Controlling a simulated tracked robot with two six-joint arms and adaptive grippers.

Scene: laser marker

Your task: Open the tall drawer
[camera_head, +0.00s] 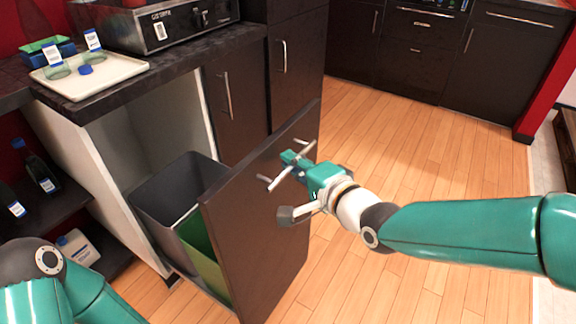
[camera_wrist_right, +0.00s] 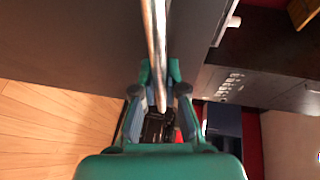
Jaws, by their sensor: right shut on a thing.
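The tall drawer (camera_head: 262,230) has a dark brown front and stands pulled out from the counter in the head view. A grey bin (camera_head: 160,200) and a green one (camera_head: 203,258) show behind its front. My right gripper (camera_head: 291,163) is at the front's bar handle (camera_head: 274,182), shut on it. In the right wrist view the metal handle (camera_wrist_right: 156,50) runs between the fingers of the right gripper (camera_wrist_right: 158,92). Of my left arm only links show at the lower left; its gripper is out of view.
A white tray (camera_head: 120,74) with small dishes and bottles lies on the counter above the opening. A metal appliance (camera_head: 165,25) stands behind it. Bottles (camera_head: 38,168) stand on the low shelf at left. Wooden floor (camera_head: 415,145) is free to the right of the drawer.

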